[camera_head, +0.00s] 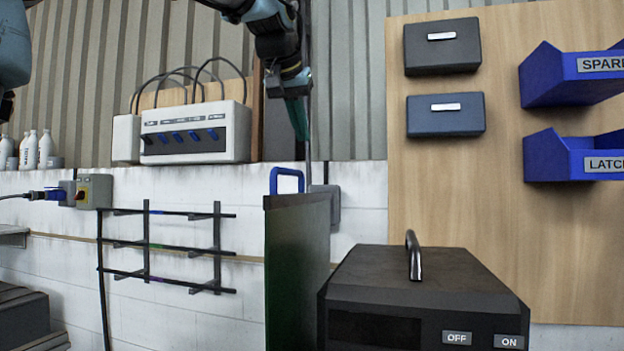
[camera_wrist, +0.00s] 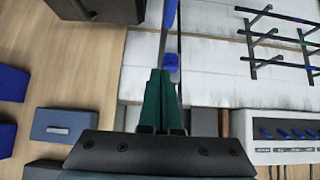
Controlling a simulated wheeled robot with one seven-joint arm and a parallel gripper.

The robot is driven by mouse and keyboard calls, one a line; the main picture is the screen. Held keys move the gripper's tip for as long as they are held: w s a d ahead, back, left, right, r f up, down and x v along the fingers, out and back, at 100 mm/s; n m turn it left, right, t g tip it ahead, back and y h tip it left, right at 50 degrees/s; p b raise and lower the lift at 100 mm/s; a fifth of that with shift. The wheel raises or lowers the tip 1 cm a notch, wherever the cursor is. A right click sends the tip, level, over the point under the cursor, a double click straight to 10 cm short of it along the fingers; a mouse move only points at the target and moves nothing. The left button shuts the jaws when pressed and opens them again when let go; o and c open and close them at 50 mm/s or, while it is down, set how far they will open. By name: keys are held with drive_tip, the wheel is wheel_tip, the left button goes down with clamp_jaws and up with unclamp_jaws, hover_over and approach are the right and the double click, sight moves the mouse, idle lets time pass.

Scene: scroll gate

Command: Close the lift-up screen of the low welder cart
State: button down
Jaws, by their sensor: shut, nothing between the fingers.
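The black welder cart (camera_head: 420,285) stands at the lower right, with a curved metal handle on top and OFF and ON labels on its front. The dark green screen (camera_head: 298,270) stands upright at its left, seen at a steep angle. A blue loop handle (camera_head: 287,181) shows at the screen's top edge. My gripper (camera_head: 301,136) points down above the blue handle, apart from it in the picture; its green fingers are shut and empty.
A wooden board (camera_head: 540,240) at the right carries two dark boxes (camera_head: 443,47) and blue bins (camera_head: 570,75). A grey switch unit (camera_head: 195,132) sits on the wall ledge. A black rack (camera_head: 180,246) is fixed to the white wall left of the screen.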

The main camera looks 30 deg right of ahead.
drive_tip(key=p+x, duration=0.3)
drive_tip(key=x, duration=0.5)
drive_tip(key=shift+w+d+f, duration=0.1)
drive_tip(key=shift+w+d, duration=0.05)
wheel_tip(320, 180, down, 4)
drive_tip(key=shift+r+p, duration=0.1)
drive_tip(key=shift+p, duration=0.5)
drive_tip(key=shift+f, duration=0.3)
drive_tip(key=shift+f, duration=0.1)
wheel_tip(320, 180, down, 41)
drive_tip(key=b, duration=3.1)
drive_tip(key=shift+b, duration=0.35)
